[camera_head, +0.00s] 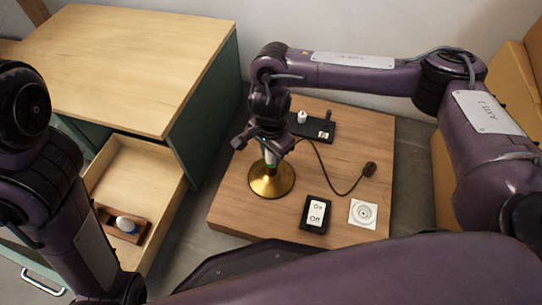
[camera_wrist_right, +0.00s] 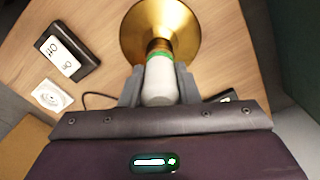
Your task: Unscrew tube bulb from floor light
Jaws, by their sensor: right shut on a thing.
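The floor light has a brass, cone-shaped base (camera_head: 272,183) standing on the wooden board; it also shows in the wrist view (camera_wrist_right: 160,28). The white tube bulb (camera_wrist_right: 161,82) sits upright in the light's neck, above a green ring (camera_wrist_right: 156,60). My right gripper (camera_wrist_right: 160,88) is shut on the tube bulb, one finger on each side. In the head view this gripper (camera_head: 265,145) is above the light and hides most of the bulb. My left arm comes in at the left, but its gripper is out of view.
An open drawer (camera_head: 165,172) holds a small wooden tray (camera_head: 104,217) with a white bulb (camera_head: 126,224). On the board (camera_head: 235,205) lie an On/Off switch (camera_head: 316,213), a white socket (camera_head: 363,213), a cable with a brown plug (camera_head: 370,169) and a black power strip (camera_head: 318,130).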

